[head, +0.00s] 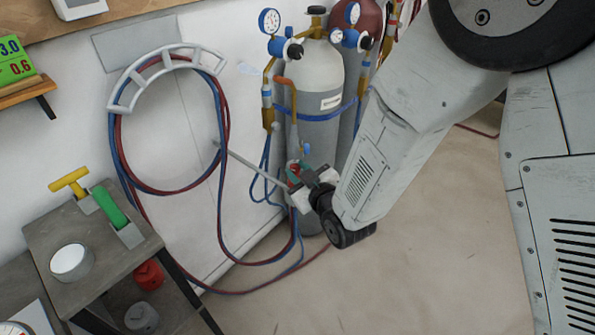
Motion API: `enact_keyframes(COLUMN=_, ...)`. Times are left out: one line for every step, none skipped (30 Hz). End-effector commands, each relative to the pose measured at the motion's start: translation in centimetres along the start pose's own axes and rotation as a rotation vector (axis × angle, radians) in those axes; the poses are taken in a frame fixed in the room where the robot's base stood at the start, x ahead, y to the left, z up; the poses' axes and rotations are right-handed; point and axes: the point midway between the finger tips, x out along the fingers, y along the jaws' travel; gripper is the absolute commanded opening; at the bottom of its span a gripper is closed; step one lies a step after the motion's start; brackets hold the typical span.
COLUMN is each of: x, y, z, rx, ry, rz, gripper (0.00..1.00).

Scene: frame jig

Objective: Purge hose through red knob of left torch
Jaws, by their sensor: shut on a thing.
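A torch (293,118) with a bent copper-coloured tip and brass tube stands upright in front of the grey cylinder (323,85). A blue knob (307,150) shows near its lower end. A small red knob (293,169) sits lower, at the jaws. My gripper (303,178) is at the torch's lower end, shut at the red knob; the jaws and wrist partly hide the contact. A red and a blue hose (222,205) run from the wall hanger down and across the floor towards the torch area.
A curved hose hanger (165,58) is on the wall, and a grey rod (250,165) reaches from the wall to the torch. A dark red cylinder (366,20) stands behind my arm. A grey cart (65,235) with tools is at lower left. The floor in front is open.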

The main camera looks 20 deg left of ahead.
Motion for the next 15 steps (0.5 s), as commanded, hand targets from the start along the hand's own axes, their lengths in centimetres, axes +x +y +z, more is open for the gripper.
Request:
enact_keyframes(x=-0.01, y=-0.01, z=-0.08, rx=-0.017, ry=-0.007, rz=0.001, gripper=0.02)
enact_keyframes(x=0.0, y=-0.02, z=-0.1, rx=-0.028, ry=-0.011, rz=0.001, gripper=0.02)
enact_keyframes(x=0.0, y=-0.02, z=-0.09, rx=-0.04, ry=-0.017, rz=0.002, gripper=0.02)
enact_keyframes(x=0.0, y=-0.02, z=-0.09, rx=-0.047, ry=-0.021, rz=0.002, gripper=0.02)
enact_keyframes(x=0.0, y=-0.02, z=-0.08, rx=-0.054, ry=-0.024, rz=0.002, gripper=0.02)
enact_keyframes(x=0.0, y=-0.02, z=-0.09, rx=-0.062, ry=-0.027, rz=0.003, gripper=0.02)
enact_keyframes(x=0.01, y=-0.02, z=-0.09, rx=-0.066, ry=-0.029, rz=0.003, gripper=0.02)
enact_keyframes(x=0.01, y=-0.02, z=-0.09, rx=-0.069, ry=-0.031, rz=0.004, gripper=0.02)
enact_keyframes(x=0.01, y=-0.02, z=-0.1, rx=-0.073, ry=-0.032, rz=0.004, gripper=0.02)
enact_keyframes(x=0.01, y=-0.02, z=-0.09, rx=-0.075, ry=-0.033, rz=0.004, gripper=0.02)
enact_keyframes(x=0.01, y=-0.02, z=-0.09, rx=-0.077, ry=-0.034, rz=0.004, gripper=0.02)
enact_keyframes(x=0.01, y=-0.02, z=-0.09, rx=-0.078, ry=-0.034, rz=0.004, gripper=0.02)
enact_keyframes(x=0.01, y=-0.02, z=-0.09, rx=-0.079, ry=-0.034, rz=0.004, gripper=0.02)
enact_keyframes(x=0.01, y=-0.02, z=-0.09, rx=-0.079, ry=-0.034, rz=0.004, gripper=0.02)
enact_keyframes(x=0.01, y=-0.02, z=-0.09, rx=-0.079, ry=-0.034, rz=0.004, gripper=0.02)
